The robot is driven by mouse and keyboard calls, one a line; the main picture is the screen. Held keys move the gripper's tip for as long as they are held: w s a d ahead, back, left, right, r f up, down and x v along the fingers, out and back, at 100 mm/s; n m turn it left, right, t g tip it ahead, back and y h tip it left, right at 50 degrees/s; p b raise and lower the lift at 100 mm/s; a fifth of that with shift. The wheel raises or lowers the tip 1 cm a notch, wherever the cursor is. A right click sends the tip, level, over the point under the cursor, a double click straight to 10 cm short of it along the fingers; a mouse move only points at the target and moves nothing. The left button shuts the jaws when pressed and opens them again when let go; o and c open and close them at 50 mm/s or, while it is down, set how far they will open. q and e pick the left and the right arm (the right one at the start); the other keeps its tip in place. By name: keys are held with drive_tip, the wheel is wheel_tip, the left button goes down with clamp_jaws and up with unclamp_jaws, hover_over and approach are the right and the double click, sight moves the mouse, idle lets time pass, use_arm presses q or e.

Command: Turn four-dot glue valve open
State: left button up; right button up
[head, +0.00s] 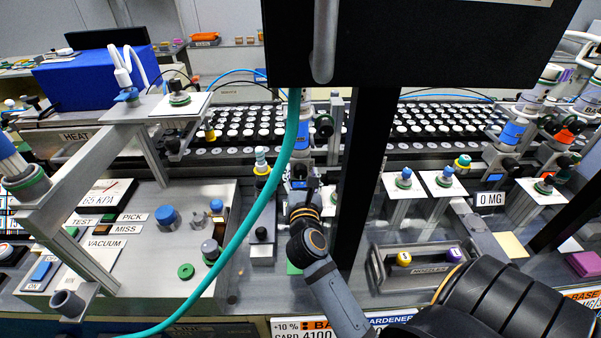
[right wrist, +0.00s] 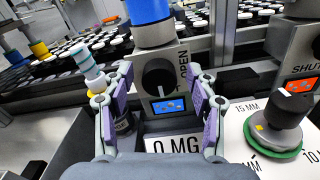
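A glue valve with a blue band (right wrist: 150,12) stands straight ahead in the right wrist view. Its round black knob (right wrist: 158,76) is on the grey front face, with the word OPEN to the knob's right. My left gripper is not in view.
A 0 MG plate (right wrist: 175,146) lies below the knob. A bottle with a light-blue top (right wrist: 84,62) stands close to the left finger. A black-capped part on a green ring (right wrist: 280,125) and another valve marked SHUT (right wrist: 300,60) are at right.

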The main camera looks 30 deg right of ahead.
drive_tip(key=c, duration=1.1)
drive_tip(key=shift+r+n+p, duration=0.2)
drive_tip(key=shift+n+p, duration=0.8)
drive_tip(key=shift+p, duration=0.25)
drive_tip(key=n+p, duration=0.6)
drive_tip(key=shift+w+a, duration=0.1)
drive_tip(key=n+p, duration=0.4)
drive_tip(key=n, duration=0.1)
drive_tip(key=shift+n+p, duration=0.3)
drive_tip(key=shift+p, duration=0.1)
drive_tip(key=n+p, duration=0.2)
drive_tip(key=shift+a+f+n, duration=0.1)
drive_tip(key=shift+f+n, duration=0.05)
drive_tip(key=shift+n, duration=0.25)
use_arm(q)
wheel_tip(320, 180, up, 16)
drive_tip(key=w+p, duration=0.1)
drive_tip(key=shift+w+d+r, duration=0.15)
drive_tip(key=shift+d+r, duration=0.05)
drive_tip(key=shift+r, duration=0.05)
use_arm(e)
drive_tip(key=shift+f+n, duration=0.15)
drive_tip(key=shift+n, duration=0.55)
drive_tip(key=o, duration=1.2)
drive_tip(key=shift+w, duration=0.1)
drive_tip(key=shift+c, duration=0.2)
